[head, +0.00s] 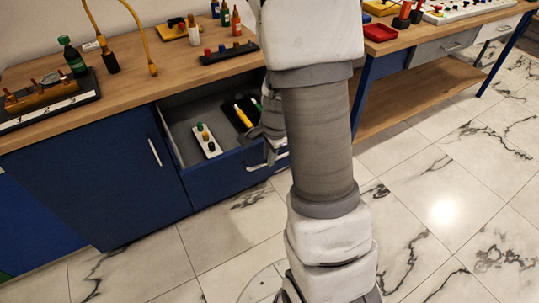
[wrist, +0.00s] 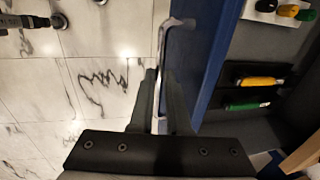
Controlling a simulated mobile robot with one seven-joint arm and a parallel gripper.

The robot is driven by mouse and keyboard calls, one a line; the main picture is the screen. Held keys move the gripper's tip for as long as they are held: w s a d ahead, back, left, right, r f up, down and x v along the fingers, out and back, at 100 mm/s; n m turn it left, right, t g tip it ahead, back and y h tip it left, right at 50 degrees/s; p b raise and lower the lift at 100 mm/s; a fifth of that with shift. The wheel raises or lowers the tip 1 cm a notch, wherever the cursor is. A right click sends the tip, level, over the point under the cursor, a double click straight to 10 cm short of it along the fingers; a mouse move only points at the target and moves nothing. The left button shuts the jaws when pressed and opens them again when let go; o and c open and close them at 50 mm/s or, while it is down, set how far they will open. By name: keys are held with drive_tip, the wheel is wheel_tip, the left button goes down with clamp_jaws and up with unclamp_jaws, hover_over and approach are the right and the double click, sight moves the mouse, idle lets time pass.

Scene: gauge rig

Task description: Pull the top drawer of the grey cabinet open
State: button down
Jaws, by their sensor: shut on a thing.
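The drawer (head: 222,178) just under the worktop stands open, with a blue front and a grey inside. Its cabinet (head: 95,190) looks blue, not grey. The drawer's pale bar handle (wrist: 163,40) runs along the outside of the blue front. My gripper (wrist: 162,78) is shut on this handle, one finger on each side of the bar. In the head view my gripper (head: 268,132) is partly hidden behind my arm. The drawer holds a white board with coloured knobs (head: 206,141) and a black tray with yellow and green handles (head: 238,113).
A blue door with an upright handle (head: 154,152) is left of the drawer. Bottles, racks and a yellow lamp stand on the wooden worktop (head: 130,97). Another bench with a grey drawer (head: 445,46) stands at the right. The marble floor (head: 440,200) in front is clear.

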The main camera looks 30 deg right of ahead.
idle(0.4)
drive_tip(key=c, duration=1.2)
unclamp_jaws()
drive_tip(key=shift+o, duration=0.2)
drive_tip(key=s+r+p, duration=0.3)
drive_tip(key=r+p, duration=0.3)
drive_tip(key=r, duration=1.1)
drive_tip(key=shift+s+p, duration=0.15)
drive_tip(key=shift+p, duration=0.25)
drive_tip(key=shift+r, duration=0.1)
drive_tip(key=s+a+r+n+t+p, duration=0.1)
drive_tip(key=s+a+r+n+p, duration=0.1)
drive_tip(key=s+a+r+n, duration=0.4)
drive_tip(key=s+a+r+n+t+p, duration=0.2)
drive_tip(key=s+a+r+n, duration=0.4)
drive_tip(key=r+n, duration=0.5)
wheel_tip(320, 180, up, 2)
drive_tip(key=shift+s+r+n+p, duration=0.1)
drive_tip(key=shift+s+n+p, duration=0.25)
drive_tip(key=shift+p, duration=0.25)
